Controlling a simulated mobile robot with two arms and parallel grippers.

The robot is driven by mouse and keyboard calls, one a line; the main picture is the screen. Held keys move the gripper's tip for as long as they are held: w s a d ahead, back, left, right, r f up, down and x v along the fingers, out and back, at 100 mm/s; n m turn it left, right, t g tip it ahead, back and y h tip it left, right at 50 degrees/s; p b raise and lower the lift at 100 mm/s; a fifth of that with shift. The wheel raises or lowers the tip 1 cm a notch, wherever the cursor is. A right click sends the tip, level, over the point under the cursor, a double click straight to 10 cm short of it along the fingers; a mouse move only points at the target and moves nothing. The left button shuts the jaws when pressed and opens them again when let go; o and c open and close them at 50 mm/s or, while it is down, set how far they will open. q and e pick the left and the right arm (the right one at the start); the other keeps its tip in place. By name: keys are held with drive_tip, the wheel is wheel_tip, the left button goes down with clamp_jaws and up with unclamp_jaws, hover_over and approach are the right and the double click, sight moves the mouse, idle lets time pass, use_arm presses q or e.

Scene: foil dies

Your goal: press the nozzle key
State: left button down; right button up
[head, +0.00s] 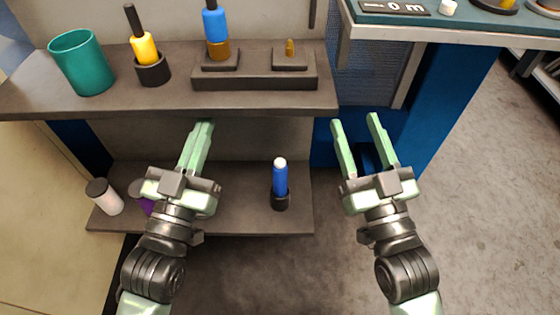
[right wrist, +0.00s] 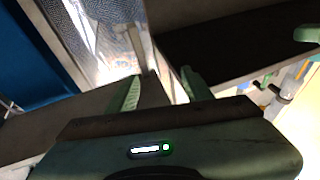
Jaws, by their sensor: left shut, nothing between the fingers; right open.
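No part is clearly marked as the nozzle key, so I cannot tell which it is. A small white button-like piece (head: 447,8) sits on the teal-topped bench at the upper right, beside a dark display (head: 392,7) reading "0 m". My left gripper (head: 205,123) is shut and empty in front of the shelf unit. My right gripper (head: 355,121) is open and empty, below and left of the bench; its fingers also show in the right wrist view (right wrist: 160,80). Both are apart from the white piece.
The upper shelf (head: 250,105) holds a teal cup (head: 82,64), a yellow tool (head: 144,48), a blue tool (head: 215,25) and a small brass piece (head: 290,48). The lower shelf holds a blue bottle-like item (head: 280,180) and a white jar (head: 105,197). Open floor (head: 490,210) lies right.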

idle(0.5)
clamp_jaws()
idle(1.5)
